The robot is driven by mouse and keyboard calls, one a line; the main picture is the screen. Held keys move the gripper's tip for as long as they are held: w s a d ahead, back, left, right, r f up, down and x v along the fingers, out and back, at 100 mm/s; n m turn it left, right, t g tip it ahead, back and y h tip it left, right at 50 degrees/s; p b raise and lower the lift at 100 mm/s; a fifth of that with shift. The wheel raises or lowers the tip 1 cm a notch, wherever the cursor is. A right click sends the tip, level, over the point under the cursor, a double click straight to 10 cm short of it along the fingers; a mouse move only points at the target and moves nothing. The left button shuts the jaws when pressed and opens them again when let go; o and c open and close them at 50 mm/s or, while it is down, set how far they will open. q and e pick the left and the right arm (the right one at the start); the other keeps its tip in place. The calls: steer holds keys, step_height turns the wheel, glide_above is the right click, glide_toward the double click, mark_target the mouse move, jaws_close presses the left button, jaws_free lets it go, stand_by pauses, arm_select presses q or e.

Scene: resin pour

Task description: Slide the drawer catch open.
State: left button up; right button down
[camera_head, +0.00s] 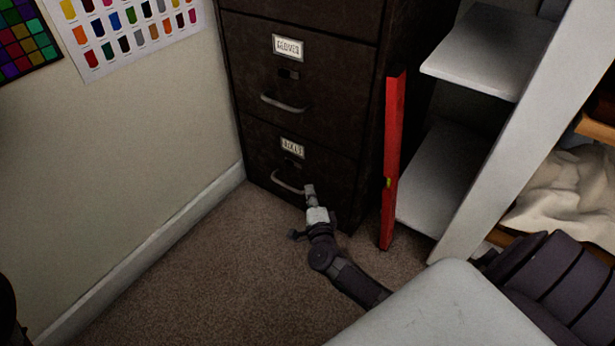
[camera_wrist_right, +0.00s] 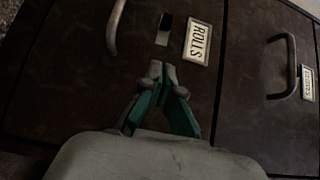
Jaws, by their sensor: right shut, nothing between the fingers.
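The dark brown filing cabinet (camera_head: 300,80) has a bottom drawer (camera_head: 265,150) with a white label (camera_head: 292,147). The curved drawer handle (camera_head: 285,184) is below the catch. My right gripper (camera_head: 310,188) is shut and empty, at the handle's right end. Its fingertips (camera_wrist_right: 161,70) point towards the catch, apart from it in the picture. My left gripper is not in view.
A red spirit level (camera_head: 391,160) leans upright at the cabinet's right side, close to my right arm. A grey shelf unit (camera_head: 490,55) stands farther right. The wall (camera_head: 120,140) is on the left. The carpet (camera_head: 200,265) in front is clear.

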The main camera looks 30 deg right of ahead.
steer(key=shift+p+v, duration=0.5)
steer(key=shift+v, duration=1.4)
steer(key=shift+r, duration=0.1)
